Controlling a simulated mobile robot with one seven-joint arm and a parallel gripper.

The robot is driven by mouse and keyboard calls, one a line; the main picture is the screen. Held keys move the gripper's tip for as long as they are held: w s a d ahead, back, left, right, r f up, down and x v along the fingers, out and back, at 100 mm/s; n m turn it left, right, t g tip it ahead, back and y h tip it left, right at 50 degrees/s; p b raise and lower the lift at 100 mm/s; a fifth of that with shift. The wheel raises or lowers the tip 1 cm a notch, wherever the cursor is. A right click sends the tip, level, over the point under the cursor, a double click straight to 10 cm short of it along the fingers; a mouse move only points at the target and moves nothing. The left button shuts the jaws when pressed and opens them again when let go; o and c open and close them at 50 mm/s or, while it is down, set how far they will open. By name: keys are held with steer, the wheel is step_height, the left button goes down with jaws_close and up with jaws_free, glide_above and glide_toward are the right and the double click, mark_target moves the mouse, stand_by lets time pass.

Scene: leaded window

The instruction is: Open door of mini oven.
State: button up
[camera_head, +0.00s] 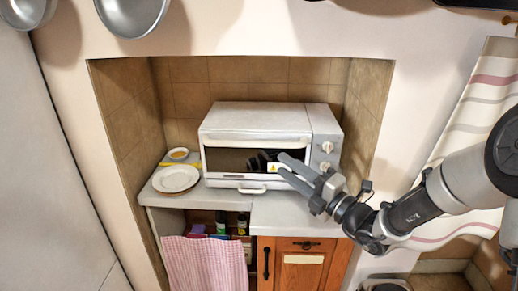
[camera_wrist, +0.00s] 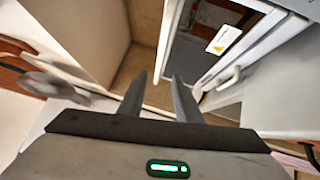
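The white mini oven (camera_head: 325,124) stands on the counter inside the tiled alcove, with knobs on its right side. Its door (camera_head: 227,161) has a dark window and looks shut. A pale handle bar (camera_head: 243,139) runs along the door's top edge. My gripper (camera_head: 281,164) is in front of the door's right part, fingers pointing left, open and apart with nothing between them. In the wrist view my gripper (camera_wrist: 159,75) also shows open. There the oven door (camera_wrist: 190,61), with a yellow-and-white label, lies ahead and to the right. Contact with the door cannot be told.
A pink checked towel (camera_head: 203,262) hangs below the counter. An orange wooden cabinet (camera_head: 300,270) is below right. Pans hang at the upper left.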

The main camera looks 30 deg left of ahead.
steer(key=x, duration=1.1)
steer(key=shift+a, duration=0.25)
jaws_close()
